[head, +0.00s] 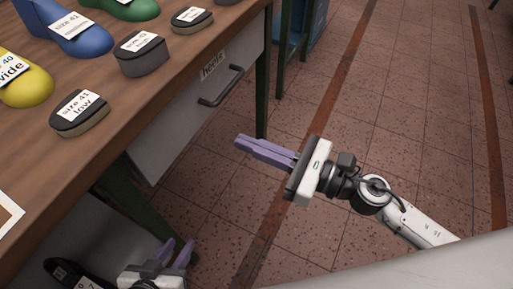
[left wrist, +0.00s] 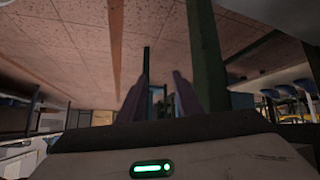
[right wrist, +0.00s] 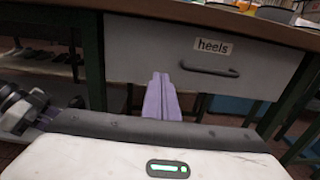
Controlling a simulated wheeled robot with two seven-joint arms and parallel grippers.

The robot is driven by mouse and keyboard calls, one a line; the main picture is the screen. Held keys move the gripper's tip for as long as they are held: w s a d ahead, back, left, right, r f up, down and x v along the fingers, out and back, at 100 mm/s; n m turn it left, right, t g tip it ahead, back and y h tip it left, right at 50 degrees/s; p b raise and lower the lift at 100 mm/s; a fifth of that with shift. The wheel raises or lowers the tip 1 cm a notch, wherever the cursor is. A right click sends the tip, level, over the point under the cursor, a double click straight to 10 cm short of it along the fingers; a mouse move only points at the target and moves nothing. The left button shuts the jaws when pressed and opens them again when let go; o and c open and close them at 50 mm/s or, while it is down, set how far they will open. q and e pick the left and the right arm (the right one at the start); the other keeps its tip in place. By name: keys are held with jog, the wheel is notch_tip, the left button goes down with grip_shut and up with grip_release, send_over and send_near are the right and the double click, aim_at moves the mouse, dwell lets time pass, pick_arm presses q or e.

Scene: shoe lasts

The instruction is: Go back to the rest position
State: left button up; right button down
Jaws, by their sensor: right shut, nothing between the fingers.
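My right gripper (head: 266,150) is shut and empty in the head view. It hangs over the tiled floor, to the right of the table and its drawer. In the right wrist view its two purple fingers (right wrist: 161,97) lie together, pointing at the drawer front. My left gripper (head: 178,254) is at the bottom left of the head view, low beside the table leg. Its purple fingers stand apart with nothing between them. The left wrist view also shows these fingers (left wrist: 158,98) spread apart.
A wooden table (head: 100,144) fills the left. On it are a blue last (head: 82,35), a yellow last (head: 25,88) and dark heels such as "size 41 low" (head: 80,113). A closed drawer labelled "heels" (right wrist: 190,55) has a handle (head: 221,88). The floor (head: 400,110) at right is clear.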

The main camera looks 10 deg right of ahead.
pick_arm(q)
jog(key=shift+s, duration=0.1)
pick_arm(e)
jog(key=shift+s+d, duration=0.35)
jog(key=shift+d, duration=0.05)
pick_arm(q)
jog(key=shift+r, duration=0.1)
